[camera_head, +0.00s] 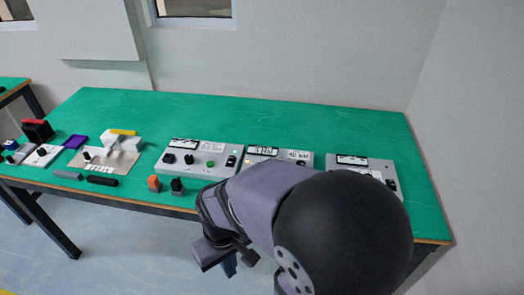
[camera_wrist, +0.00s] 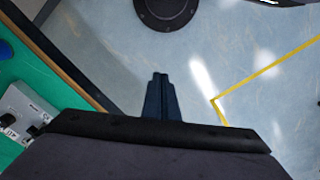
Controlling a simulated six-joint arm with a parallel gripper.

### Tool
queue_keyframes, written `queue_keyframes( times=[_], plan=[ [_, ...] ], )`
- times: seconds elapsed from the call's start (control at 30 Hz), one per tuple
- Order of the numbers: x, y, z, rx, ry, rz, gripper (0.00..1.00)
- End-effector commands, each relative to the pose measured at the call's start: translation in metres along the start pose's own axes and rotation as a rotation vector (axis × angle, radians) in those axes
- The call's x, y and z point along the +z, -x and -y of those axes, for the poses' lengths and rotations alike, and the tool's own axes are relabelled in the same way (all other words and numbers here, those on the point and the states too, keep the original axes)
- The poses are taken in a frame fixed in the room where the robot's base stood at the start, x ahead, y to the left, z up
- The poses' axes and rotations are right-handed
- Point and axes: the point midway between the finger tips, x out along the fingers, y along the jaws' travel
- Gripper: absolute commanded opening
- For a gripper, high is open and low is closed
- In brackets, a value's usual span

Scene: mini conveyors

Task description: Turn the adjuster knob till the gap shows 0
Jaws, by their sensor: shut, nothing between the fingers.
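I cannot tell for sure which knob is the adjuster. On the left of the green table, a beige plate (camera_head: 88,167) carries a white block with a yellow top (camera_head: 122,133), a small black knob (camera_head: 87,156) and a marked scale strip (camera_head: 99,169). The scale is too small to read. My gripper (camera_head: 229,266) hangs in front of the table edge, over the floor, well apart from the knobs. In the wrist view its dark fingers (camera_wrist: 160,80) are together and empty, pointing over the floor.
Grey control boxes with knobs and displays (camera_head: 198,158) stand mid-table and right, partly hidden by my arm. An orange block (camera_head: 153,183) and a dark block (camera_head: 177,186) stand near the front edge. Dark bars (camera_head: 102,181) lie before the plate. The table's back is clear.

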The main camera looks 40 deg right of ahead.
Motion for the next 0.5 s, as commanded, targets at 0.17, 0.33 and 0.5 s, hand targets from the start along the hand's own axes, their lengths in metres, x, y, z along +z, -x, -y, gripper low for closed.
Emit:
queue_keyframes(
  times=[0.17,0.33,0.5],
  plan=[
    [0.0,0.0,0.0,0.0,0.0,0.0,0.05],
    [-0.003,-0.002,-0.001,-0.021,-0.061,0.011,0.45],
    [-0.018,-0.01,-0.004,-0.118,-0.333,0.053,0.45]
  ],
)
